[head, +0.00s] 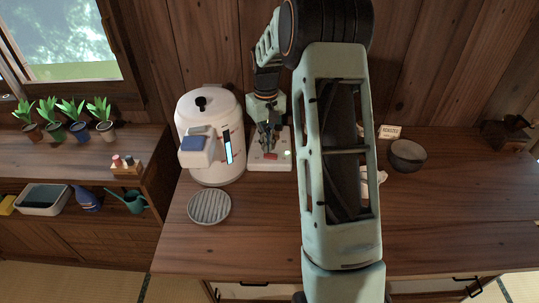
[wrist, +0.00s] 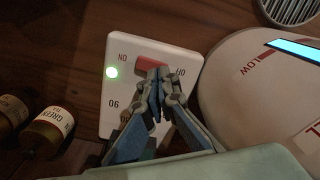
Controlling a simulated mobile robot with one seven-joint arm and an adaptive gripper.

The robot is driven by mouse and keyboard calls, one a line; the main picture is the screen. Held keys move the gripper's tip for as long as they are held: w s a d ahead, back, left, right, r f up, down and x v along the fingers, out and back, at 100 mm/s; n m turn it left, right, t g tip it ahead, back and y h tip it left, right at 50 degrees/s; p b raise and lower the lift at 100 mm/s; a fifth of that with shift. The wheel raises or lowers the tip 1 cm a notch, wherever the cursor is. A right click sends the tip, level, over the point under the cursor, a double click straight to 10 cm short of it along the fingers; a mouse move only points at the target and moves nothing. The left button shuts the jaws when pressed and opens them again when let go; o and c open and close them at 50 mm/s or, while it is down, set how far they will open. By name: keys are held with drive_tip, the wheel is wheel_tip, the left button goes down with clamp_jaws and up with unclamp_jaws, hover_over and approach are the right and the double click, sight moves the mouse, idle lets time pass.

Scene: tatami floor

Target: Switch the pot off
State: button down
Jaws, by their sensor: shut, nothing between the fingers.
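The white pot (head: 207,152) stands on the wooden counter, with a black lid knob, a blue-topped spout and a lit level strip. Its rounded side (wrist: 262,85) fills the right of the wrist view. Beside it lies a white switch box (wrist: 122,82) with a red rocker (wrist: 150,64). ON is lettered near the left end and OFF near the right. In the head view, my gripper (head: 268,146) hangs over the box.
A round ribbed plate (head: 209,206) lies before the pot. Labelled canisters (wrist: 47,130) stand near the box. A dark bowl (head: 407,155) is at right. Potted plants (head: 104,130) line a shelf at left. The front counter is mostly clear.

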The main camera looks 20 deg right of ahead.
sight(267, 155)
drive_tip(key=shift+f+b, duration=0.75)
drive_tip(key=shift+f, duration=0.45)
idle(0.6)
drive_tip(key=shift+r+p, duration=2.55)
drive_tip(key=shift+r, duration=0.95)
